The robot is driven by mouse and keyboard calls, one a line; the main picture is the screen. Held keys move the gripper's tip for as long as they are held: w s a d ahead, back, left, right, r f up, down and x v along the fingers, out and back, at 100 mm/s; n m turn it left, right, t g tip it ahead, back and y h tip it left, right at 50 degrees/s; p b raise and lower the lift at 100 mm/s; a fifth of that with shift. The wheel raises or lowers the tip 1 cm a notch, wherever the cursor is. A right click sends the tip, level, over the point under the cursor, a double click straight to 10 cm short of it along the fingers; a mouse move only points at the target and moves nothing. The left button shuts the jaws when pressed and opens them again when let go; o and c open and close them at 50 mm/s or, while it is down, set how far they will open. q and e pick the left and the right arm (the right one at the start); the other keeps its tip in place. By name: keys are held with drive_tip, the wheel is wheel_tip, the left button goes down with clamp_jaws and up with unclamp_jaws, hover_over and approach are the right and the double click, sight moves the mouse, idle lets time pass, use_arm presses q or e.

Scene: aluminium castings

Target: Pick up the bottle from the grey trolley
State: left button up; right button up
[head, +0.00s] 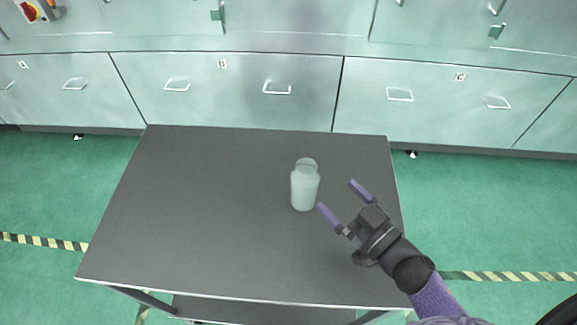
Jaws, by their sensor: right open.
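A pale, whitish bottle (304,188) with a rounded cap stands upright on the dark grey top of the trolley (190,210), right of its middle. My right gripper (345,202) comes in from the lower right with its two purple fingers spread apart. It is open and empty. The fingertips point toward the bottle, just to its right, and one tip is close to the bottle's lower right side. I cannot tell whether that tip touches it. My left gripper is not in view.
Metal cabinets with drawers and handles (277,88) stand behind the trolley. A red and yellow switch (30,12) is at the top left. The floor (480,200) is green with striped tape (510,277). The rest of the trolley top is clear.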

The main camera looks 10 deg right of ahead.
sight(313, 175)
drive_tip(key=x, duration=0.6)
drive_tip(key=b+x, duration=0.1)
drive_tip(key=x, duration=0.2)
drive_tip(key=shift+w+a+r, duration=0.15)
drive_tip(key=shift+a, duration=0.4)
clamp_jaws()
